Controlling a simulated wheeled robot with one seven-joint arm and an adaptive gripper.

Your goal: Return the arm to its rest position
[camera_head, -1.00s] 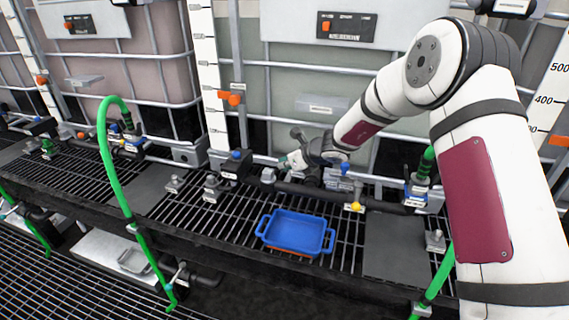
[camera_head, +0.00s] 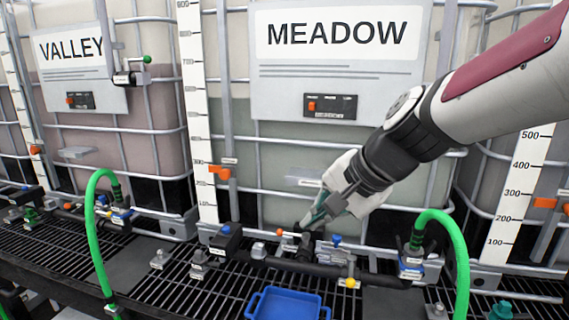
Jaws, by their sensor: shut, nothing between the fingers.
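My gripper (camera_head: 308,222) is at the end of my white and maroon arm, which comes in from the upper right. It points down and to the left, in front of the MEADOW tote (camera_head: 270,165), above the dark pipe manifold (camera_head: 325,270). Its fingers look closed with nothing between them. Whether the fingertips touch the valve parts near the orange-tipped handle (camera_head: 280,232) cannot be told from this view.
A blue tray (camera_head: 287,304) sits on the black grating below the manifold. Green hoses stand at left (camera_head: 90,230) and right (camera_head: 458,250). The VALLEY tote (camera_head: 150,150) is at left. Valves with blue and yellow knobs line the manifold.

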